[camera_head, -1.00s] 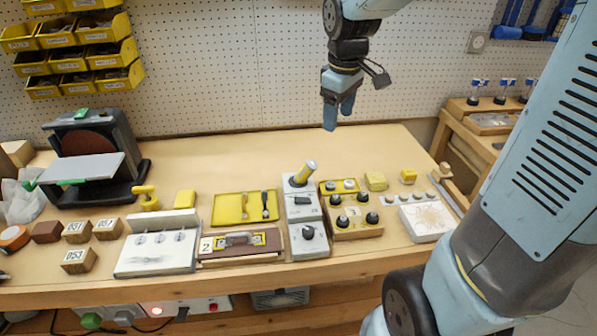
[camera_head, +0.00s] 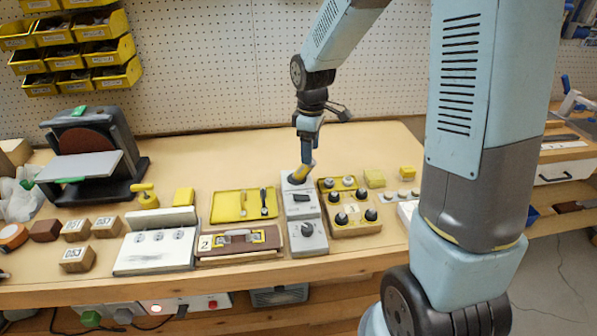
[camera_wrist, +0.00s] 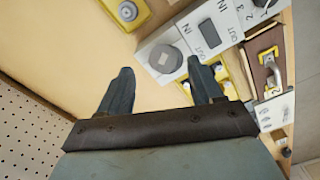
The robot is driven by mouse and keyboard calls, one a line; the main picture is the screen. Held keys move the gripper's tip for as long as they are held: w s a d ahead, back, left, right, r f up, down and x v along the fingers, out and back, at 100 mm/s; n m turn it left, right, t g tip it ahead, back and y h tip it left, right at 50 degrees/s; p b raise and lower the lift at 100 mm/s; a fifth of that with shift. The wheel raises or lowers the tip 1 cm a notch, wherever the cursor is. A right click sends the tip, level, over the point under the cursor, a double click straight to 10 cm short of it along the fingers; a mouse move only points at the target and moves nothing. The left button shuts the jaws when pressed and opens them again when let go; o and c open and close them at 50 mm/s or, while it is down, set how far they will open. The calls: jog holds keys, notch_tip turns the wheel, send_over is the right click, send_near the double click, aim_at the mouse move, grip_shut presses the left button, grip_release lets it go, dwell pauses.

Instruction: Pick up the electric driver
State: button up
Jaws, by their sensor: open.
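A yellow tray (camera_head: 222,209) with two small tools lies left of the grey row. A wooden box with black knobs (camera_head: 354,223) stands close on the right. A sander (camera_head: 90,155) is at the back left. The bench behind the row is clear.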

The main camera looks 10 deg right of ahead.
aim_at(308, 168)
jog(key=shift+s+a+f, duration=0.1)
jog(key=shift+a+f, duration=0.05)
jog(key=shift+f, duration=1.65)
jog(key=shift+a+f, duration=0.1)
jog(key=shift+f, duration=1.7)
grip_shut()
